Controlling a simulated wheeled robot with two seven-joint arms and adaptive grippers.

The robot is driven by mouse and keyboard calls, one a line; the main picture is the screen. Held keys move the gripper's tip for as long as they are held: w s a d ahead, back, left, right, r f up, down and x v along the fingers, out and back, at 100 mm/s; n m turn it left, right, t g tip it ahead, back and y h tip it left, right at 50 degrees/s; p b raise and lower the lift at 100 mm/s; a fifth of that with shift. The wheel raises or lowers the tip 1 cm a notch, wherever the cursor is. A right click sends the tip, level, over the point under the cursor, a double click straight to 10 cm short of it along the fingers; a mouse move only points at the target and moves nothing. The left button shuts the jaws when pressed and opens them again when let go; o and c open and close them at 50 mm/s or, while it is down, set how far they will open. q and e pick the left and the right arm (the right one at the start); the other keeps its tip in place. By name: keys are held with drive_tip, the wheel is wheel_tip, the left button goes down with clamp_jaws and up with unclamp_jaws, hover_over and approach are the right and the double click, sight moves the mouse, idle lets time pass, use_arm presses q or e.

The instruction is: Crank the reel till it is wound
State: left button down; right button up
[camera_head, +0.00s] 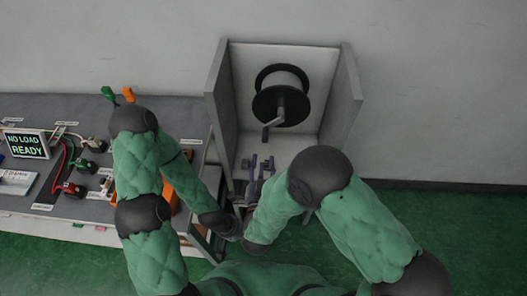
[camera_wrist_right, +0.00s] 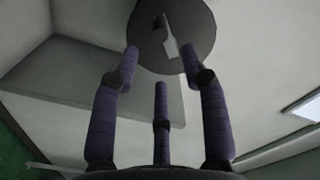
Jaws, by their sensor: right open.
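The reel (camera_head: 297,104) is a dark flanged spool with a grey core, mounted on the back panel of a grey open-fronted housing. Its grey crank (camera_head: 272,125) runs from the hub down and to the left. My right gripper (camera_head: 262,160) is open and empty, below and in front of the crank, apart from it. In the right wrist view the open purple fingers (camera_wrist_right: 160,62) point toward the reel's dark disc (camera_wrist_right: 198,30). The crank (camera_wrist_right: 169,42) shows in front of that disc, beyond the fingertips. My left gripper is not visible; its wrist ends near my right forearm.
The housing's left wall (camera_head: 219,115) and right wall (camera_head: 345,105) stand on both sides of the reel. A grey bench (camera_head: 70,108) at left carries a "NO LOAD READY" display (camera_head: 25,144), cables and connectors. Green floor is clear at the right.

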drive_tip(key=shift+s, duration=0.85)
drive_tip(key=shift+c, duration=0.3)
